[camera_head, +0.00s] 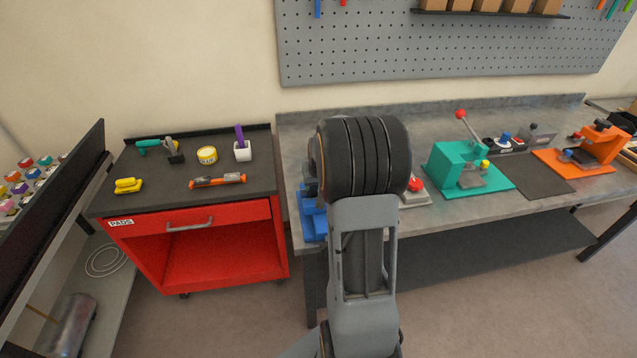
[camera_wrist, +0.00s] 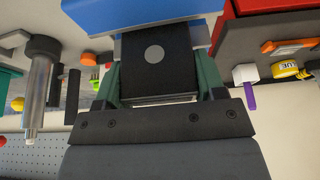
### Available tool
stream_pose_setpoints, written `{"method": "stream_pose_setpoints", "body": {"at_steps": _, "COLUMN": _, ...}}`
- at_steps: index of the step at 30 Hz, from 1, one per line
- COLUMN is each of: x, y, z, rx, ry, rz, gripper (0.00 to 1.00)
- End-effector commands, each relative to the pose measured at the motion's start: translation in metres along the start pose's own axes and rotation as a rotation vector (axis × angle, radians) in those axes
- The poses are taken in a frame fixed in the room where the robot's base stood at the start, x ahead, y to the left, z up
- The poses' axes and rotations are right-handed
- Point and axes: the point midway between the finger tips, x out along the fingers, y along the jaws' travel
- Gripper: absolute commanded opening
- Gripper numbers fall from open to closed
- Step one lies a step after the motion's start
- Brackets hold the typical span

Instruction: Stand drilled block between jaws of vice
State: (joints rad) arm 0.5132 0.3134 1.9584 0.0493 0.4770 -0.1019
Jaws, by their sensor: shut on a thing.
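The blue vice (camera_head: 312,218) stands at the left front end of the grey bench, mostly hidden behind my arm. In the wrist view its blue body (camera_wrist: 140,14) and a grey metal edge lie along the top. My gripper (camera_wrist: 158,72) is shut on the drilled block (camera_wrist: 178,72), a dark block with a round grey spot on its face. The greenish fingers press on its two sides. The block's far end meets or overlaps the vice's grey part; I cannot tell whether it is between the jaws. My gripper and the block are hidden in the head view.
Left of the bench is a red cart (camera_head: 205,240) with a glue tub (camera_head: 207,155), a white cup (camera_head: 242,151) and tools on top. Right of the vice stand a red-knobbed device (camera_head: 415,190), a teal press (camera_head: 455,168) and an orange fixture (camera_head: 580,160).

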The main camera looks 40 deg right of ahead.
Motion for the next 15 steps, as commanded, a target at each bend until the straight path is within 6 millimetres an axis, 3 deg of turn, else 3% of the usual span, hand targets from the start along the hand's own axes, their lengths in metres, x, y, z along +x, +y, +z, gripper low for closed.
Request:
{"method": "stream_pose_setpoints", "body": {"at_steps": 4, "x": 0.0023, "y": 0.0, "z": 0.0005, "rx": 0.0, "ry": 0.002, "rz": 0.0, "gripper": 0.29}}
{"method": "stream_pose_setpoints", "body": {"at_steps": 5, "x": 0.0015, "y": 0.0, "z": 0.0001, "rx": 0.0, "ry": 0.002, "rz": 0.0, "gripper": 0.67}}
{"method": "stream_pose_setpoints", "body": {"at_steps": 13, "x": 0.0016, "y": 0.0, "z": 0.0005, "rx": 0.0, "ry": 0.001, "rz": 0.0, "gripper": 0.92}}
{"method": "stream_pose_setpoints", "body": {"at_steps": 15, "x": 0.0016, "y": 0.0, "z": 0.0006, "rx": 0.0, "ry": 0.001, "rz": 0.0, "gripper": 0.93}}
